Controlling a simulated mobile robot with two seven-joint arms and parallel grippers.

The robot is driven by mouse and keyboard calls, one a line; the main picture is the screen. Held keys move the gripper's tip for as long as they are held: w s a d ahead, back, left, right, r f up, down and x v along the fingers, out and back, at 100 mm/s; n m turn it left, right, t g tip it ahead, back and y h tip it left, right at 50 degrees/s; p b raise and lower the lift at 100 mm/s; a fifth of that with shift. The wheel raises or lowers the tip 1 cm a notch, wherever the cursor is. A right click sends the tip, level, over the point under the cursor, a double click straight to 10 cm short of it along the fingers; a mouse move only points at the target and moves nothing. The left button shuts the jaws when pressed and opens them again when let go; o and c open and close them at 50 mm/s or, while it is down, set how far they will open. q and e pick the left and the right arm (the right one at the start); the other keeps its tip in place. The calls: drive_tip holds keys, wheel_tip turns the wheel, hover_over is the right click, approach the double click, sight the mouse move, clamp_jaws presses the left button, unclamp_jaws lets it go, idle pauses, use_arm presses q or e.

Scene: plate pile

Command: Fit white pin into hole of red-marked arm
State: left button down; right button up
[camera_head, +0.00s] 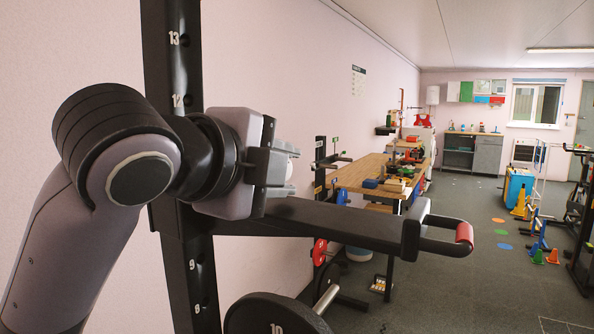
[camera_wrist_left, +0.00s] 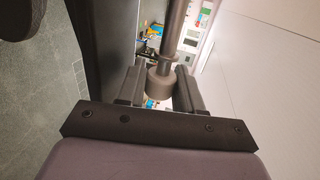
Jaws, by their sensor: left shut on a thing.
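My left gripper (camera_head: 284,168) is beside the black numbered upright, just above the inner part of the red-marked arm (camera_head: 345,226). That black arm runs right from the upright and ends in a handle with a red grip (camera_head: 464,232). In the left wrist view, the fingers of my left gripper (camera_wrist_left: 160,90) are shut on the collar of a pin (camera_wrist_left: 162,82), which looks grey there; its shaft points up the picture. In the head view only a pale bit of the pin (camera_head: 294,151) shows past the fingers. The hole and the pin's tip cannot be made out. My right gripper is not in view.
The black upright (camera_head: 178,60) carries the numbers 13, 12, 9 and 8 beside holes. A weight plate marked 10 (camera_head: 270,315) is below the arm. A wooden workbench (camera_head: 355,175) stands farther back.

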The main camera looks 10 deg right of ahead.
use_arm(q)
drive_tip(key=shift+w+a, duration=0.75)
drive_tip(key=shift+a, duration=0.25)
drive_tip(key=shift+w+a, duration=0.75)
drive_tip(key=shift+a, duration=0.3)
drive_tip(key=shift+w+a, duration=0.75)
drive_tip(key=shift+a, duration=0.25)
drive_tip(key=shift+w+a, duration=0.75)
drive_tip(key=shift+a, duration=0.3)
idle(1.1)
drive_tip(key=c, duration=0.7)
unclamp_jaws()
drive_tip(key=shift+o, duration=0.2)
drive_tip(key=shift+f, duration=0.1)
drive_tip(key=shift+s+a, duration=0.15)
drive_tip(key=b+v, duration=0.1)
drive_tip(key=v, duration=0.6)
drive_tip(key=shift+b, duration=0.3)
